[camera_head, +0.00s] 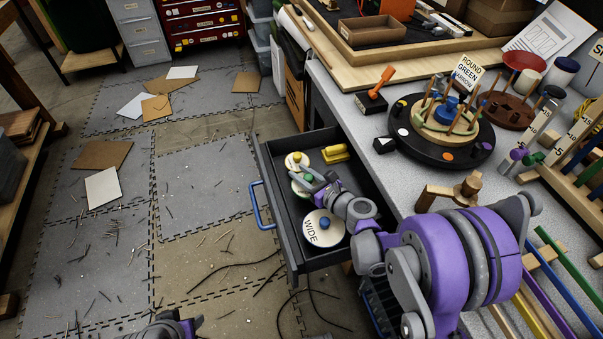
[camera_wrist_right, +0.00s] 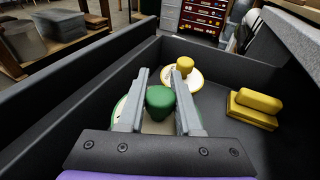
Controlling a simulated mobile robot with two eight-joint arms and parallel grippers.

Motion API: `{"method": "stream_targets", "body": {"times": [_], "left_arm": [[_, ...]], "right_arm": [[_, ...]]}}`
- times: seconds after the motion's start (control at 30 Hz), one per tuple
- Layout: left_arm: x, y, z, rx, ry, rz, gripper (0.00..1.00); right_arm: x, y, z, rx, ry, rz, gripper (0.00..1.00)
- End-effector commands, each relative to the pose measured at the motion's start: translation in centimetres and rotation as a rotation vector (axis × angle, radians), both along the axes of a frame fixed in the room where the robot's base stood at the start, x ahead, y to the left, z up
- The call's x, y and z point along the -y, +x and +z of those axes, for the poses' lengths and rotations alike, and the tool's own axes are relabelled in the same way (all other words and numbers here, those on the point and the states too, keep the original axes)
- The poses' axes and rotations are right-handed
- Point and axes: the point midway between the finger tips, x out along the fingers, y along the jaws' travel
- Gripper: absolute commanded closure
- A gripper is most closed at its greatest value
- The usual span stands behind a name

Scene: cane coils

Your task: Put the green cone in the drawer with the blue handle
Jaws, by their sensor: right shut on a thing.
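The drawer with the blue handle (camera_head: 257,205) is pulled open below the bench; its dark wall also shows in the right wrist view (camera_wrist_right: 95,85). My right gripper (camera_head: 311,180) reaches down inside it and is shut on the green cone (camera_head: 309,177). In the right wrist view, the green top (camera_wrist_right: 160,98) sits between the two fingers, with a pale round part below it, partly hidden by the fingers. I cannot tell whether it touches the drawer floor. My left gripper (camera_head: 178,326) is cut off at the bottom edge, its jaws unclear.
The drawer also holds a pale disc marked WIDE (camera_head: 313,236) with a blue knob, a yellow-knobbed disc (camera_head: 296,159) and a yellow block (camera_head: 335,153). A round black stand with pegs (camera_head: 408,141) is on the bench (camera_head: 370,180). Boards and scraps lie on the floor.

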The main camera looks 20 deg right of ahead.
Motion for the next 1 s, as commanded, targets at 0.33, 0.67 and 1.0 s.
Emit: {"method": "stream_targets", "body": {"times": [0.33, 0.67, 1.0], "left_arm": [[0.0, 0.1, -1.2, -0.004, 0.000, 0.000, 0.53], [0.0, 0.1, -1.0, -0.004, 0.000, 0.000, 0.53], [0.0, 0.0, 0.0, 0.000, 0.000, 0.000, 0.53]], "right_arm": [[0.0, 0.0, -1.2, 0.000, 0.001, 0.000, 1.00], [0.0, 0.0, -1.0, 0.000, 0.000, 0.000, 0.36], [0.0, 0.0, 0.0, 0.001, 0.000, 0.000, 0.36]]}}
